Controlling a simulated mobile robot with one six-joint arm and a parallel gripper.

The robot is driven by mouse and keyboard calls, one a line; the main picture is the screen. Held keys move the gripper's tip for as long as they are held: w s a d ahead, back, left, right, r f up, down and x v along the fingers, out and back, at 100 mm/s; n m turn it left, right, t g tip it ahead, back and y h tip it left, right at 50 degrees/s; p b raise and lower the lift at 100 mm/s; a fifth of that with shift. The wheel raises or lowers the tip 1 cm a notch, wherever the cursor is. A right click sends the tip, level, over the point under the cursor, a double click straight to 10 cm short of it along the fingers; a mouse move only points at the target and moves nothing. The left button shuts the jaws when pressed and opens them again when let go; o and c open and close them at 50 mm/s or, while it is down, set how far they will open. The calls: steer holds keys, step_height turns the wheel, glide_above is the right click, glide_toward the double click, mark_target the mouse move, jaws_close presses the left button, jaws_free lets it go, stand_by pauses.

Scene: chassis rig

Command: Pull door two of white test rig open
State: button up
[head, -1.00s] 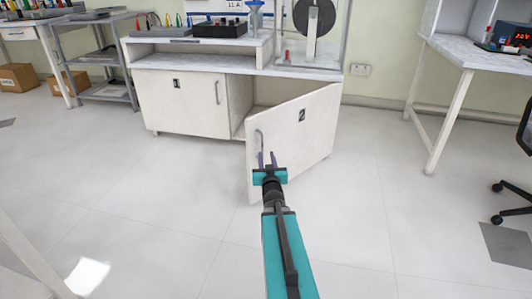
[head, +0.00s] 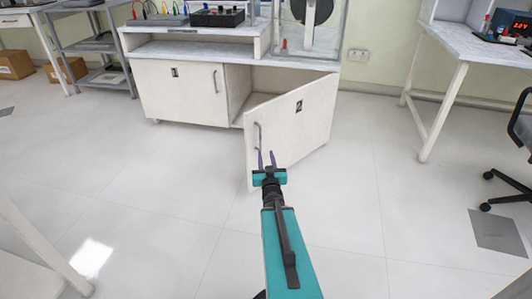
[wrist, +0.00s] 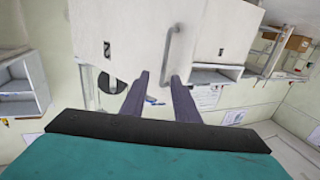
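The white test rig (head: 190,57) stands ahead in the head view. Its door two (head: 305,135), marked 2, is partly open, swung out with its free edge toward me and its hinge side at the right. A grey bar handle (head: 257,136) is near the free edge. My gripper (head: 267,155) is open at the lower end of the handle. In the wrist view, which looks upside down, door two (wrist: 90,35) and the handle (wrist: 174,42) lie just beyond my two separated fingers (wrist: 160,78). Contact with the handle cannot be told.
Door one (head: 180,92), marked 1, is shut to the left. A white table (head: 465,55) and a dark chair (head: 515,150) stand at the right. A grey shelf (head: 95,45) and cardboard boxes (head: 15,64) are at the back left. The floor in front is clear.

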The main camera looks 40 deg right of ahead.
steer(key=shift+s+a+p, duration=0.25)
steer(key=shift+s+p, duration=0.15)
steer(key=shift+p, duration=0.45)
